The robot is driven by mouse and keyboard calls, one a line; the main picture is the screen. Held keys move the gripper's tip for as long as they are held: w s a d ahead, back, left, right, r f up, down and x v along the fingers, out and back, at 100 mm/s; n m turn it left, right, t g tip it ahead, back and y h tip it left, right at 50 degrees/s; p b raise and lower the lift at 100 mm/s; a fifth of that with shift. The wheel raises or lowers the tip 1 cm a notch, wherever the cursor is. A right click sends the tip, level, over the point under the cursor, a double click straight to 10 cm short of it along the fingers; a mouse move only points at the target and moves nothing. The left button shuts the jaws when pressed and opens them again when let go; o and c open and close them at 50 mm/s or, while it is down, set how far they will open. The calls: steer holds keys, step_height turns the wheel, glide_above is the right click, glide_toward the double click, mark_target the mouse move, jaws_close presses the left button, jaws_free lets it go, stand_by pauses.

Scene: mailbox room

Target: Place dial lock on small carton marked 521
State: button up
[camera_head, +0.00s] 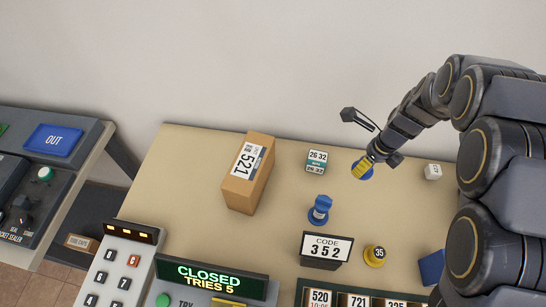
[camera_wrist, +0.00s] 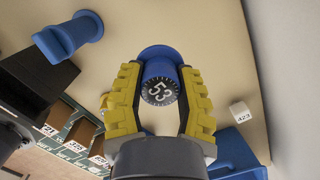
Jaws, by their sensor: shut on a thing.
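A blue piece with a black dial face reading 53, which looks like the dial lock (camera_wrist: 160,90), is between the yellow fingers of my gripper (camera_wrist: 158,98) in the wrist view. My gripper (camera_head: 363,168) is shut on it, at the right back of the table in the head view; blue shows around the fingertips. I cannot tell whether the lock touches the table. The small brown carton marked 521 (camera_head: 237,190) stands left of my gripper, with nothing on its top. It is out of the wrist view.
A small 26 32 block (camera_head: 316,161) stands between carton and gripper. A blue stamp-like piece (camera_head: 320,210), CODE 352 sign (camera_head: 326,250), yellow 35 knob (camera_head: 375,255) and white cube (camera_head: 433,171) stand around. A keypad (camera_head: 120,272) and CLOSED display (camera_head: 211,279) are in front. The table left of the carton is clear.

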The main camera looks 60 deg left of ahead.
steer(key=s+a+r+n, duration=0.3)
steer(key=s+a+r, duration=0.1)
steer(key=s+a, duration=0.4)
step_height(320, 180, up, 5)
steer(key=n+g, duration=0.1)
steer(key=n, duration=0.4)
glide_above(247, 160)
steer(key=shift+w+d+f+h, duration=0.1)
steer(key=shift+d+f+h, duration=0.1)
steer(key=shift+h, duration=0.1)
steer(key=shift+f, duration=3.5)
steer(key=o, duration=1)
steer(key=shift+f, duration=0.1)
